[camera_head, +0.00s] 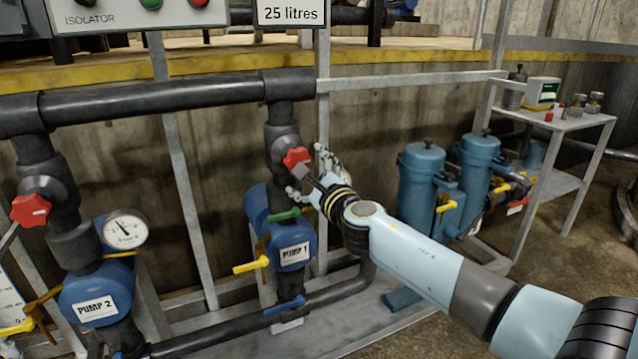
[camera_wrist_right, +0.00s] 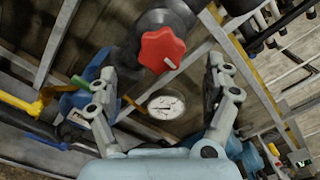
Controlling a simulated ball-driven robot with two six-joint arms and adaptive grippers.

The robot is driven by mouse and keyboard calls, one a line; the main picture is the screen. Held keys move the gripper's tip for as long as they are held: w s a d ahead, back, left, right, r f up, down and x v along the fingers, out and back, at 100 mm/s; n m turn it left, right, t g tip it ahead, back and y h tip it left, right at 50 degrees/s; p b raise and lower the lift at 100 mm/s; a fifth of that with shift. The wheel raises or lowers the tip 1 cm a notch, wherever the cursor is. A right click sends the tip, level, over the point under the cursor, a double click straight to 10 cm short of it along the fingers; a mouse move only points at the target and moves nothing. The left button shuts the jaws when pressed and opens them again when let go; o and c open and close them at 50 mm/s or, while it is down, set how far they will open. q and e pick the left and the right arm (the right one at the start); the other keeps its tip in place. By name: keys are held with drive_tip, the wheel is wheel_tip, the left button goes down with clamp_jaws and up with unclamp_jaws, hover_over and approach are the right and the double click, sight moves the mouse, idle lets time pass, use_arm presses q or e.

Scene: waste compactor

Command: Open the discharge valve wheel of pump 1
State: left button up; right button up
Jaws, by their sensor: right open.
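The red discharge valve wheel (camera_head: 297,157) sits on the dark vertical pipe above blue pump 1 (camera_head: 293,253), which carries a "PUMP 1" label. A white line marks the wheel (camera_wrist_right: 162,49) in the right wrist view. My right gripper (camera_head: 307,172) is open, with one finger above and one below, close to the wheel. In the right wrist view the open fingers (camera_wrist_right: 160,78) stand to either side, with the wheel just beyond the gap between their tips. Contact is not visible. My left gripper is not in view.
Pump 2 (camera_head: 95,297) stands left with its own red wheel (camera_head: 30,210) and a gauge (camera_head: 124,230). A yellow lever (camera_head: 250,266) sticks out beside pump 1. A black horizontal pipe (camera_head: 150,97) runs above. Blue filter housings (camera_head: 421,185) and a metal table (camera_head: 560,122) stand right.

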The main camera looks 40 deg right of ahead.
drive_tip(key=v, duration=0.5)
drive_tip(key=shift+s+a, duration=0.1)
drive_tip(key=shift+s, duration=0.15)
drive_tip(key=s+f+m+g, duration=0.3)
drive_tip(key=s+f+m, duration=0.3)
drive_tip(key=f, duration=0.6)
drive_tip(key=s+a+f+m+g+y+b, duration=0.1)
drive_tip(key=s+f+m+g, duration=0.2)
drive_tip(key=s+f, duration=0.75)
drive_tip(key=s+f+m+g, duration=0.4)
drive_tip(key=s+f+m, duration=0.15)
drive_tip(key=f, duration=0.75)
drive_tip(key=s+a+f+m+g, duration=0.2)
drive_tip(key=s+f+m, duration=0.3)
drive_tip(key=s+m, duration=0.4)
drive_tip(key=s+a+f+m+g+y, duration=0.1)
drive_tip(key=s+f+m, duration=0.3)
drive_tip(key=s+m, duration=0.5)
drive_tip(key=s+a+f+m+g+y, duration=0.1)
drive_tip(key=s+a+f+m+g, duration=0.2)
drive_tip(key=s+m, duration=0.6)
wheel_tip(320, 180, down, 3)
drive_tip(key=s, duration=0.2)
drive_tip(key=shift+s+a+r+m+g, duration=0.2)
drive_tip(key=shift+s+a+m+g, duration=0.05)
drive_tip(key=shift+s+m+g, duration=0.15)
